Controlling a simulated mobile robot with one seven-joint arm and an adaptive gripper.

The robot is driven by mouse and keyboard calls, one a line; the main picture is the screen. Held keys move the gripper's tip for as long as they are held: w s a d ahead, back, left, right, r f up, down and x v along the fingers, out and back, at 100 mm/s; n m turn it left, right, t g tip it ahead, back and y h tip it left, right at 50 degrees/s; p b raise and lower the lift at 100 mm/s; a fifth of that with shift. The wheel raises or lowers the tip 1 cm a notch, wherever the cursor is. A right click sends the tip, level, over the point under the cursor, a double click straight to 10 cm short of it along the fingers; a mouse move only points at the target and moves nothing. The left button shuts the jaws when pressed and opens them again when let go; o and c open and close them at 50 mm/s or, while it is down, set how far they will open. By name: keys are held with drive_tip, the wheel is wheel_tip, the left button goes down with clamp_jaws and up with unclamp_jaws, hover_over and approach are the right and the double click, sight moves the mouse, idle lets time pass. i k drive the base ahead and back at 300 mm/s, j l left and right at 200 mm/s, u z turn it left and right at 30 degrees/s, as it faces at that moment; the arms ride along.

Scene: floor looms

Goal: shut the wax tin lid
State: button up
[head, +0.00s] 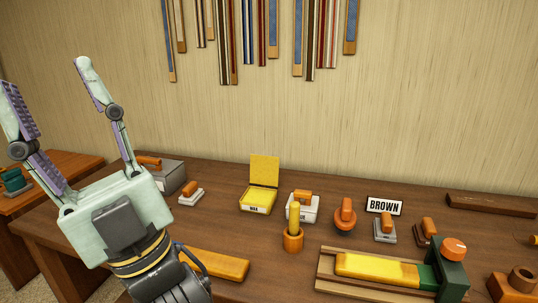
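The wax tin (256,203) is a yellow box with a dark-lettered front, standing on the wooden table. Its yellow lid (264,171) stands open, nearly upright at the tin's back edge. My gripper (45,78) is in the left foreground with its two fingers spread wide and pointing up. It holds nothing and is apart from the tin, to its left in the picture. My gripper's body and wrist cover part of the table's left side.
Right of the tin stand a white box with an orange handle (302,205), a yellow stick in an orange holder (293,230), an orange-knobbed tool (345,214) and a BROWN sign (384,205). A small handled block (191,194) is left. A yellow-topped wooden fixture (380,269) lies front right.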

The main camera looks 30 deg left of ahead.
sight(264, 169)
drive_tip(key=k+j, duration=0.55)
drive_tip(key=j, duration=0.15)
drive_tip(key=i, duration=1.45)
